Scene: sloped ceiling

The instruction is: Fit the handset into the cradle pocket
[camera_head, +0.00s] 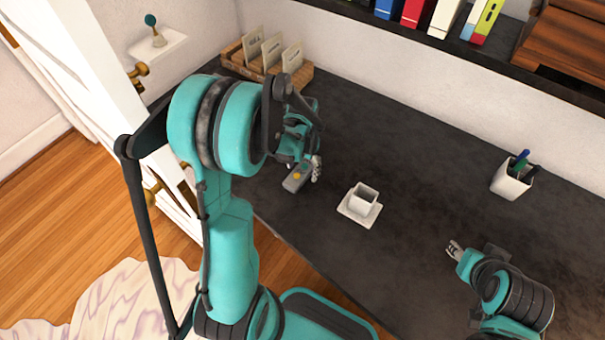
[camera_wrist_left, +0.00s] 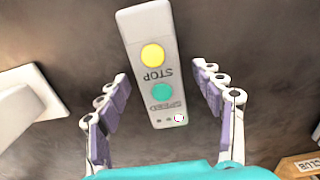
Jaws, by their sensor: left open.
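The handset (camera_head: 296,178) is a grey, slim block with a yellow button, lying on the dark desk. In the left wrist view the handset (camera_wrist_left: 152,72) shows yellow and green buttons with STOP and SPEED lettering. My left gripper (camera_head: 304,167) is open over it, with its fingers on either side and gaps between them and the handset. The cradle (camera_head: 362,199) is a white open pocket on a square base plate, right of the handset. Part of the cradle (camera_wrist_left: 44,92) shows at the left wrist view's edge. My right gripper (camera_head: 454,249) is away from both; its finger gap is too small to judge.
A white pen cup (camera_head: 511,182) stands at the right. A wooden rack (camera_head: 298,75) with several upright cards is at the back left. A shelf (camera_head: 420,42) with books runs above the desk. The desk between cradle and pen cup is clear.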

